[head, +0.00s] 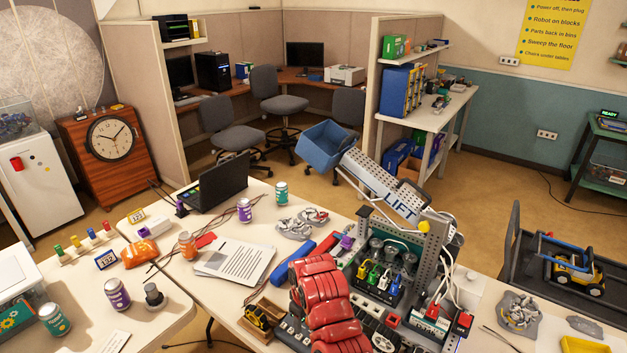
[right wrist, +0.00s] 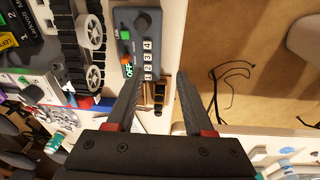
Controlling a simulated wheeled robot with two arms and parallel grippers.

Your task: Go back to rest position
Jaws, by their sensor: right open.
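My right gripper (right wrist: 160,78) shows in the right wrist view. Its two dark fingers, red at their bases, stand apart, with nothing clamped between them. A grey control panel (right wrist: 140,42) with numbered switches is just beyond the fingertips. In the head view I cannot make out the right fingertips clearly. My left gripper is not in view.
The crowded table holds the lift robot (head: 398,200), a blue bin (head: 322,146) on its arm, papers (head: 235,261), a laptop (head: 215,184) and several cans. Black tracks (right wrist: 70,45) lie left of the panel in the right wrist view. Open floor (right wrist: 250,70) lies to the right.

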